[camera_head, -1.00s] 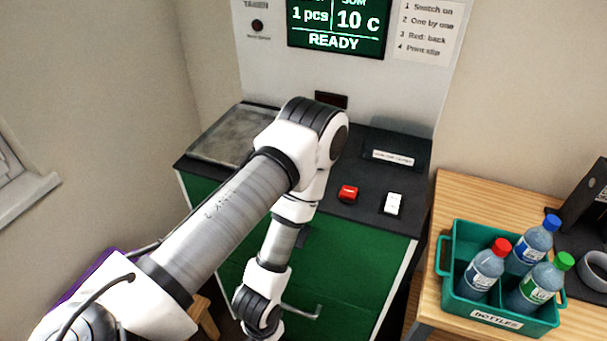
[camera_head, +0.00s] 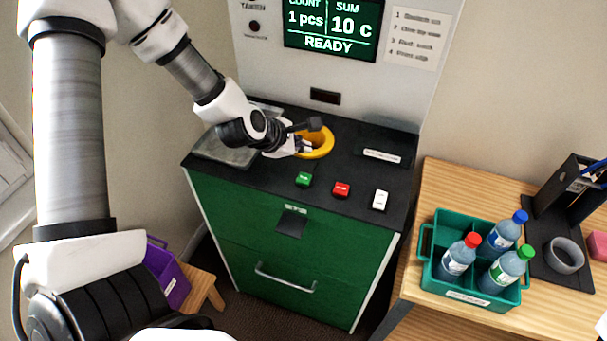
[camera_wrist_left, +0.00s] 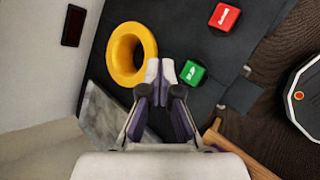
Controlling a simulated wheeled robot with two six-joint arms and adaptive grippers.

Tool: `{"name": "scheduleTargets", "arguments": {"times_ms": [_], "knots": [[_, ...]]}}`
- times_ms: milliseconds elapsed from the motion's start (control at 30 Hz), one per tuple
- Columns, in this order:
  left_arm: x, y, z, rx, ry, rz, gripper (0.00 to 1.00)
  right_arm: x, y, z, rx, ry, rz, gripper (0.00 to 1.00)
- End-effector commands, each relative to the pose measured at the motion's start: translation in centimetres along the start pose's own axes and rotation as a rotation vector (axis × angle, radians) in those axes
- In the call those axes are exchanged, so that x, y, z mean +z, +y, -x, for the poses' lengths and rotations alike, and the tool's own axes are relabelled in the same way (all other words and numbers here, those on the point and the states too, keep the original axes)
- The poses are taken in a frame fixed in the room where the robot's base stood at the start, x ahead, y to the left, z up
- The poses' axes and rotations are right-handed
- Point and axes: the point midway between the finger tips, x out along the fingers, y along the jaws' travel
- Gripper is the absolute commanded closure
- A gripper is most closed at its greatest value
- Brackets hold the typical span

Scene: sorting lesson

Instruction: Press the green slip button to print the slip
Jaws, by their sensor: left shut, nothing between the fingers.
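The green slip button (camera_head: 303,179) sits on the black counter top (camera_head: 365,177), left of the red button (camera_head: 341,189). The green button also shows in the left wrist view (camera_wrist_left: 193,73), just beside the fingertips. My left gripper (camera_head: 305,147) is shut and empty, above the counter between the yellow ring (camera_head: 322,152) and the green button. In the left wrist view its fingertips (camera_wrist_left: 160,71) lie between the yellow ring (camera_wrist_left: 140,52) and the button. I cannot tell its exact height. The screen (camera_head: 333,28) reads 1 pcs, 10 c, READY. My right gripper is not in view.
A white switch (camera_head: 380,200) is right of the red button. A dark slot (camera_head: 292,223) is on the green cabinet front. A teal crate (camera_head: 440,229) with bottles stands on the wooden table at right. A purple bin (camera_head: 168,274) is at lower left.

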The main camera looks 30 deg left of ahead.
Motion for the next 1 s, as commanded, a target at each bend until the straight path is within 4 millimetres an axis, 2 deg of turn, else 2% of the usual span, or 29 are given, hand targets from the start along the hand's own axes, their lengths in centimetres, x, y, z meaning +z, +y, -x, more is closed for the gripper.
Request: {"name": "scheduleTargets", "arguments": {"times_ms": [100,467,667,1000], "knots": [[0.3,0.9,0.4,0.016,-0.016,0.059,1.0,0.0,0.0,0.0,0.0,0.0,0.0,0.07],[0.1,0.5,0.0,0.014,-0.013,0.057,1.0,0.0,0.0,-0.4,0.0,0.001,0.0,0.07],[-1.0,-0.7,-1.6,0.012,-0.013,0.055,1.0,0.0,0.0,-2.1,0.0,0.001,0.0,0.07],[-3.4,-3.4,-5.2,0.013,-0.013,0.054,1.0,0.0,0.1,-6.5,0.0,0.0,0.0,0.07]]}}
